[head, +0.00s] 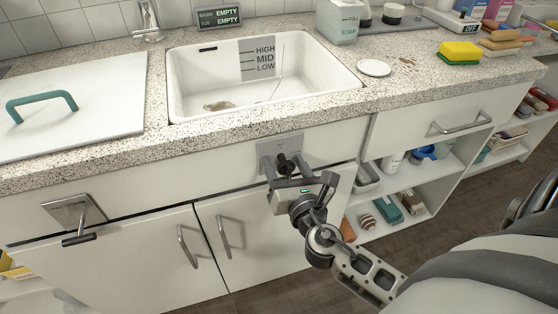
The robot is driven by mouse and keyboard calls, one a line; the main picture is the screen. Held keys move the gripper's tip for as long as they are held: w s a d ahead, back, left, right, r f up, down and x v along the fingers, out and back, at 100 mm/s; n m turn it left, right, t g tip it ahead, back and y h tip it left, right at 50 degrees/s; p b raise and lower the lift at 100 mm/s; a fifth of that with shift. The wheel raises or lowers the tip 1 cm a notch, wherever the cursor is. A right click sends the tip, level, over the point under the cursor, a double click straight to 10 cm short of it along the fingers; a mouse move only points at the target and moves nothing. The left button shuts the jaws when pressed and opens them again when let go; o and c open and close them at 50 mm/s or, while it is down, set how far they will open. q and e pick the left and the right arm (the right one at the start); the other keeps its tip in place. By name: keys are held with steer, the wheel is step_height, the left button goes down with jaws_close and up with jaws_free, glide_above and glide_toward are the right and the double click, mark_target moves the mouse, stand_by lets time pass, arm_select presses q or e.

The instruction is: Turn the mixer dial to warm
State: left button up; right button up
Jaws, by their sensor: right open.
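The mixer dial (284,163) is a dark knob on a grey square plate (266,149) on the white cabinet front below the basin. Its pointer direction and any marks on the plate are too small to read. My right gripper (284,174) is at the dial, its fingers open with one on each side of the knob. I cannot tell whether they touch it. The gripper partly hides the lower part of the dial and plate. The white basin (182,88) above has a HIGH, MID, LOW label (261,58) and a small brownish thing on its floor. My left gripper is not in view.
A lever with a black grip (79,239) juts from a plate at left. Cabinet door handles (223,236) and a drawer handle (462,123) stick out nearby. A display (219,17) behind the basin reads EMPTY twice. A lid with a green handle (41,102) lies at left.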

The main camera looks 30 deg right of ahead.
steer(key=c, duration=1)
